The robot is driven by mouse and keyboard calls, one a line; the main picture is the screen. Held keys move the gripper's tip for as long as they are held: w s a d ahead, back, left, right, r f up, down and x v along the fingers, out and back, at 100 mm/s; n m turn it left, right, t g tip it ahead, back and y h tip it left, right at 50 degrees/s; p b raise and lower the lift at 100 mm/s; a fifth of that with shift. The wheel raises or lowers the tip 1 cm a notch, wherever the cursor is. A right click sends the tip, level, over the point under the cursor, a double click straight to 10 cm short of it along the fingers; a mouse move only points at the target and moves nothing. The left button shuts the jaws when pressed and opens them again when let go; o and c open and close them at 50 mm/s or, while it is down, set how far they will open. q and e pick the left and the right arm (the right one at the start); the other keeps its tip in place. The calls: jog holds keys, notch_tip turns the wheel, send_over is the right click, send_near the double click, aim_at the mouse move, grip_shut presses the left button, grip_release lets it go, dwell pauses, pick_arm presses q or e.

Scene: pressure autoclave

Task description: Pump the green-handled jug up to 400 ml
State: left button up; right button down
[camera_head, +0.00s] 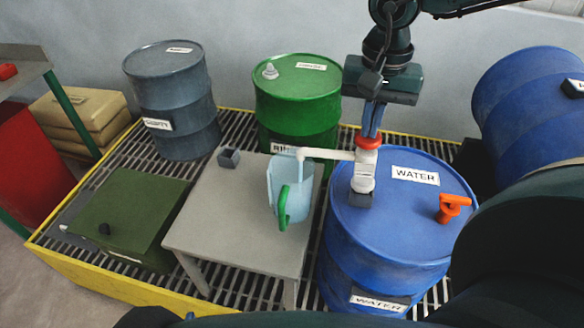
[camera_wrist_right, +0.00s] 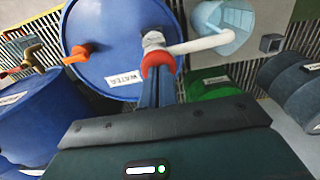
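The light-blue jug (camera_head: 289,180) with a green handle (camera_head: 284,206) stands upright on a small grey table. Its level marks cannot be read. A white pump (camera_head: 364,172) with a red cap (camera_head: 368,143) stands on the blue water drum (camera_head: 395,235), and its white spout (camera_head: 325,154) reaches left to over the jug's mouth. My right gripper (camera_head: 371,130) points down at the pump, fingers together, tips at the red cap. In the right wrist view the fingers (camera_wrist_right: 162,82) meet the cap (camera_wrist_right: 157,61). The jug (camera_wrist_right: 230,25) shows there partly. My left gripper is out of view.
An orange tap-like fitting (camera_head: 452,207) sits on the drum top. The grey table (camera_head: 215,225) bears a small dark block (camera_head: 229,157). A green box (camera_head: 125,215) is at left.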

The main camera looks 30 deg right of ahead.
jog(key=shift+f+b, duration=0.35)
jog(key=shift+f, duration=0.2)
jog(key=shift+r, duration=0.1)
jog(key=shift+r+p, duration=1.6)
jog(key=shift+r, duration=0.7)
